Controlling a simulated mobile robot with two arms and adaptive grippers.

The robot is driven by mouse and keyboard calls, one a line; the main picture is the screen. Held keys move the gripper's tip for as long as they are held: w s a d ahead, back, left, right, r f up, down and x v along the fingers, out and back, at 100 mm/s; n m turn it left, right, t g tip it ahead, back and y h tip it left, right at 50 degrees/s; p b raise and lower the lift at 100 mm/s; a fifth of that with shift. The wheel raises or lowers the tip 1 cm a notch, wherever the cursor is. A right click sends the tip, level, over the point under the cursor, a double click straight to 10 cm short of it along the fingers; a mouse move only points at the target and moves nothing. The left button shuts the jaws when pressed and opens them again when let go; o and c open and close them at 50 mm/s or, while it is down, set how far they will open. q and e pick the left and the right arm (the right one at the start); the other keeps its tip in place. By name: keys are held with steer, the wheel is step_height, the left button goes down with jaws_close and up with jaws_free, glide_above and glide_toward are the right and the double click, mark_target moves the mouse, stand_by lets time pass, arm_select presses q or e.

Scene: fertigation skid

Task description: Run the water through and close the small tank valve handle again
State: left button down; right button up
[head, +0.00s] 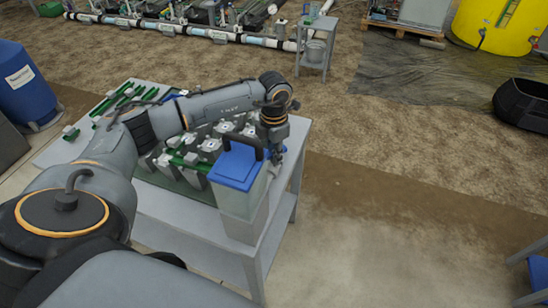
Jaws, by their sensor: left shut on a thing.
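A translucent grey tank (242,203) with a blue lid (234,170) and a black arched handle on top stands at the front right corner of the grey table. My left arm reaches across the table from the left. My left gripper (274,152) points down at the tank's far right side, beside the lid. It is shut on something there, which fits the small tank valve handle. The handle itself is hidden behind the gripper and tank, so its position cannot be told. No running water can be made out. My right gripper is out of view.
The grey table (190,205) also carries several grey valve blocks (208,147) and green parts (120,95) under and behind my arm. A blue drum (25,85) stands left.

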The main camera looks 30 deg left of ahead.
arm_select(q)
steer(key=m+b, duration=0.2)
steer(key=m, duration=0.5)
steer(key=shift+f+b, duration=0.15)
steer(key=shift+b, duration=0.25)
steer(key=m+b, duration=0.1)
steer(key=m, duration=0.2)
steer(key=shift+m, duration=0.9)
steer(key=c, duration=1.1)
jaws_free()
steer(key=shift+c, duration=0.2)
step_height(320, 180, up, 10)
steer(key=p, duration=0.6)
